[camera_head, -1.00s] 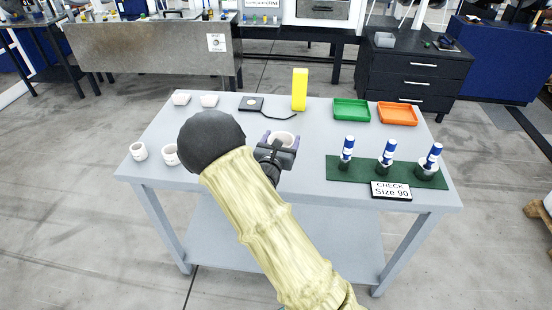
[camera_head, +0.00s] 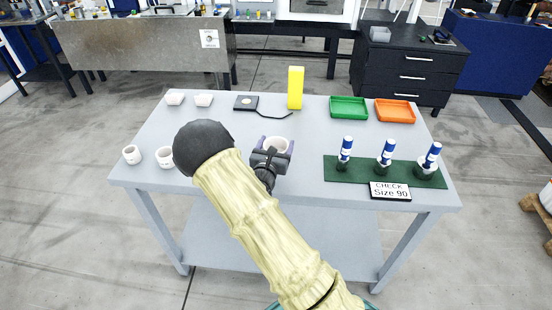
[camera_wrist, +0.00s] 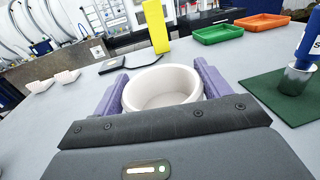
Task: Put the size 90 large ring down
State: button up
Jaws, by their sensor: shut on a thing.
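A white ring (camera_wrist: 163,90), wide and cup-like, is held between the purple fingers of my gripper (camera_wrist: 160,95). It also shows in the head view (camera_head: 276,145), in front of my gripper above the middle of the grey table (camera_head: 230,180). The gripper is shut on the ring from both sides. The ring looks about upright with its opening facing up. Whether its underside touches the table is hidden. I cannot read a size on it.
A green mat (camera_head: 380,172) with several blue-topped gauges and a "CHECK Size 90" sign (camera_head: 390,191) lies at the right. Two white rings (camera_head: 132,154) stand at the left. Behind are a yellow block (camera_head: 295,88), green tray (camera_head: 349,108), orange tray (camera_head: 394,111) and dark device (camera_head: 246,103).

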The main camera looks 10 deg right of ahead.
jog(key=shift+f, duration=0.7)
jog(key=shift+f+p, duration=0.3)
jog(key=shift+f, duration=1.8)
jog(key=shift+f, duration=0.15)
jog(key=o, duration=1)
jog(key=shift+o, duration=0.2)
jog(key=b+v, duration=0.2)
jog(key=v, duration=1)
